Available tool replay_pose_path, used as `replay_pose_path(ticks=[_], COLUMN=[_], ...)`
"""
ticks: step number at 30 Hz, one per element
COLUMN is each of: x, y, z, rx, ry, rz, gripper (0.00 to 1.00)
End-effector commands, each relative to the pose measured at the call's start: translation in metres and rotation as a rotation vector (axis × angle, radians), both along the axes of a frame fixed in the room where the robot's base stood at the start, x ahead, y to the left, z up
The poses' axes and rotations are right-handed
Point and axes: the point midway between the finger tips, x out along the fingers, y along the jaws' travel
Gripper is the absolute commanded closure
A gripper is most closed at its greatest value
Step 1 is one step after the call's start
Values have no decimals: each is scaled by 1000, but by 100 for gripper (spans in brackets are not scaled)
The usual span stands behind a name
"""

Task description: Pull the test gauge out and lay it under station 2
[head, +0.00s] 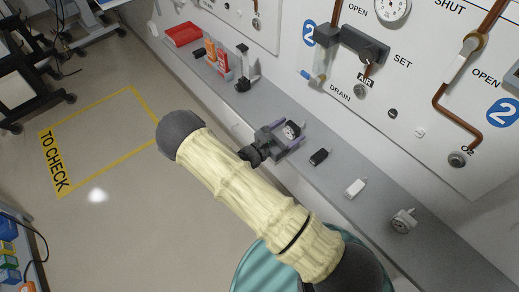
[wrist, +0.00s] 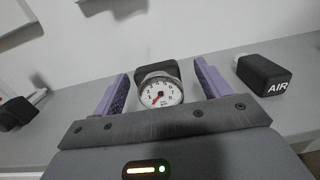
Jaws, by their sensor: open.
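The test gauge (wrist: 160,92) has a round white dial with a red needle and faces the wrist camera, with a dark block (wrist: 158,68) right behind it. Whether the gauge is fixed to this block I cannot tell. In the head view the gauge (head: 291,130) is low over the grey shelf (head: 345,150). My gripper (wrist: 161,72) is open, with one purple finger on each side of the gauge and gaps between. My gripper also shows in the head view (head: 290,133). Blue "2" signs (head: 308,32) mark the wall panel (head: 425,75) above the shelf.
A black AIR block (wrist: 264,75) lies right of my gripper. Further right on the shelf are a white block (head: 355,188) and a round metal fitting (head: 403,221).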

Motion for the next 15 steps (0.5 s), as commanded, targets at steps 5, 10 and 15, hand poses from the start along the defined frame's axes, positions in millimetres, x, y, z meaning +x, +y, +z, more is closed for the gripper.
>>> replay_pose_path(ticks=[5, 10, 15], x=[-26, -45, -65], y=[39, 64, 92], z=[-14, -10, -6], rx=[19, 16, 13], ry=[21, 10, 4], rz=[18, 13, 15], gripper=[24, 24, 24])
